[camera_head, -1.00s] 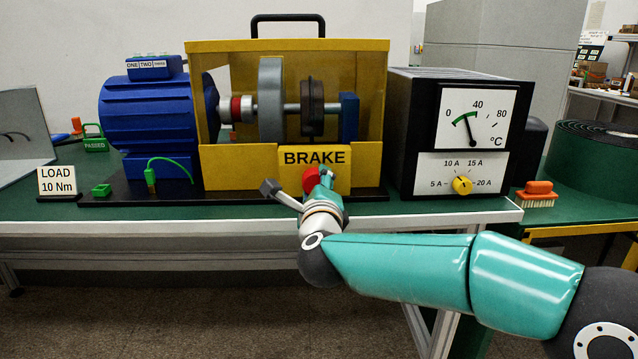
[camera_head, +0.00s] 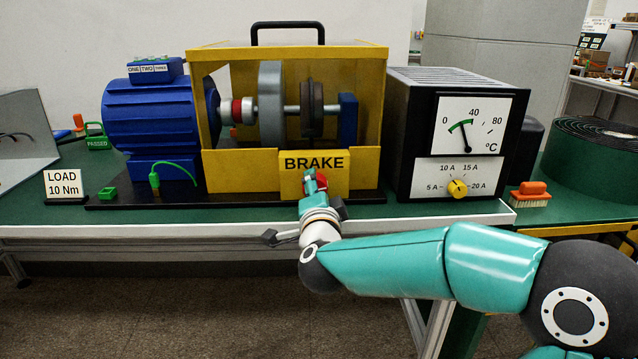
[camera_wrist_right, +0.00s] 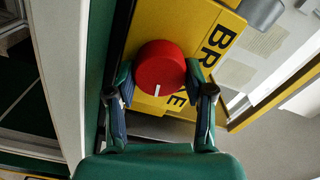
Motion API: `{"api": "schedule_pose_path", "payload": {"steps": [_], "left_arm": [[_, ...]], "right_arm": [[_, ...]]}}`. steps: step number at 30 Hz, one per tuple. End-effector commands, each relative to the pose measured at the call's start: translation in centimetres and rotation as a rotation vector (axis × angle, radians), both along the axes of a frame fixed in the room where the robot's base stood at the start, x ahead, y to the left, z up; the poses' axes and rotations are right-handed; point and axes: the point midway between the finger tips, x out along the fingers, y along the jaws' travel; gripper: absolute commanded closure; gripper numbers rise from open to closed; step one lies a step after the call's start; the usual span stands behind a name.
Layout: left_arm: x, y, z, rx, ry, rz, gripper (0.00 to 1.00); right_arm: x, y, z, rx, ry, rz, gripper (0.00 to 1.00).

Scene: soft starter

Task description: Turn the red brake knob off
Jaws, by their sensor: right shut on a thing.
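The red brake knob (camera_head: 322,183) sits on the front of the yellow brake housing (camera_head: 240,170), just under the BRAKE label. In the right wrist view the knob (camera_wrist_right: 159,68) shows a white pointer line on its face. My right gripper (camera_head: 314,180) reaches up to the knob from the front. In the right wrist view its two fingers (camera_wrist_right: 158,84) are on either side of the knob and shut on it. The fingers partly hide the knob in the head view. My left gripper is not in view.
The blue motor (camera_head: 150,115) stands left of the brake. The black meter box (camera_head: 400,130) with a yellow dial (camera_head: 457,189) stands right of it. A LOAD 10 Nm sign (camera_head: 64,185) and an orange brush (camera_head: 531,195) are on the green bench.

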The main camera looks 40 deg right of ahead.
Motion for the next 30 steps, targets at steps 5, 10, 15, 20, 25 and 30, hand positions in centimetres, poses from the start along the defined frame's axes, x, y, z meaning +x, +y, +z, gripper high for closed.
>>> {"api": "schedule_pose_path", "payload": {"steps": [5,10,15,20,25,30], "left_arm": [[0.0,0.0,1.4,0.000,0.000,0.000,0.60],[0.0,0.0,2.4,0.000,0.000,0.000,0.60],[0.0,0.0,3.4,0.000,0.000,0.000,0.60],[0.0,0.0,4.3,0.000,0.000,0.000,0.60],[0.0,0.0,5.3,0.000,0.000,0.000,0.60],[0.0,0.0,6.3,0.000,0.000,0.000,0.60]], "right_arm": [[0.0,0.2,-0.4,-0.140,0.103,0.005,0.82],[0.0,0.2,-0.4,-0.276,0.189,0.007,0.82],[0.0,0.2,-0.4,-0.413,0.274,0.007,0.82],[0.1,0.2,-0.4,-0.542,0.354,0.007,0.82],[0.1,0.3,-0.4,-0.679,0.440,0.008,0.82],[0.1,0.3,-0.5,-0.817,0.524,0.009,0.82]]}}
